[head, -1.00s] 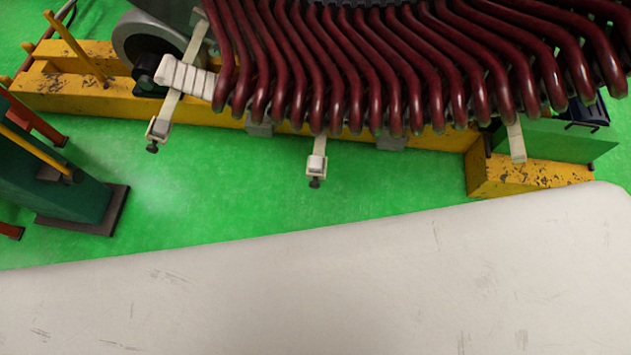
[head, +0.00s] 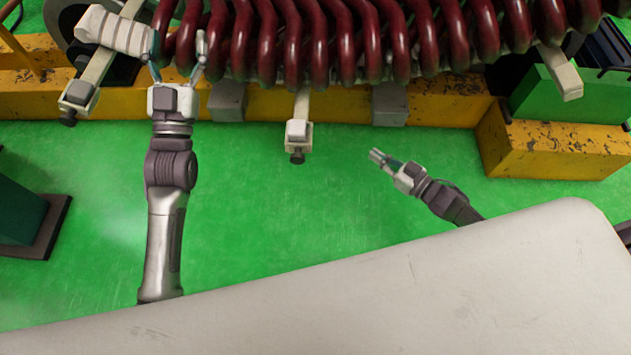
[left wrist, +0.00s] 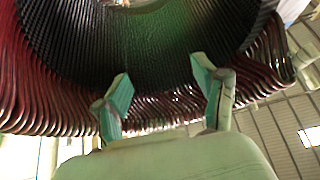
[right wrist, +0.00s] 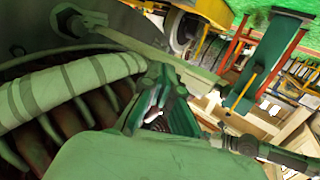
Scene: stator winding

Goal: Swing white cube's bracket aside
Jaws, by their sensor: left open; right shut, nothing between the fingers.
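Several pale brackets stick out below the dark red coils. The middle bracket (head: 303,104) ends in a whitish cube (head: 298,131) with a black knob under it. The left bracket ends in a greyer block (head: 78,93), also with a black knob. I cannot tell for sure which cube the task means. My left gripper (head: 177,62) is open at the coils' lower edge, between these brackets; its spread fingers show in the left wrist view (left wrist: 165,100). My right gripper (head: 376,154) is shut and empty, right of and below the middle cube, apart from it.
The dark red coils (head: 345,45) fill the top. A white wrapped roll (head: 118,32) lies just left of my left gripper. A yellow beam (head: 270,105) runs behind. A green block (head: 560,98) stands at right. A pale surface (head: 400,290) fills the front. Green floor between is clear.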

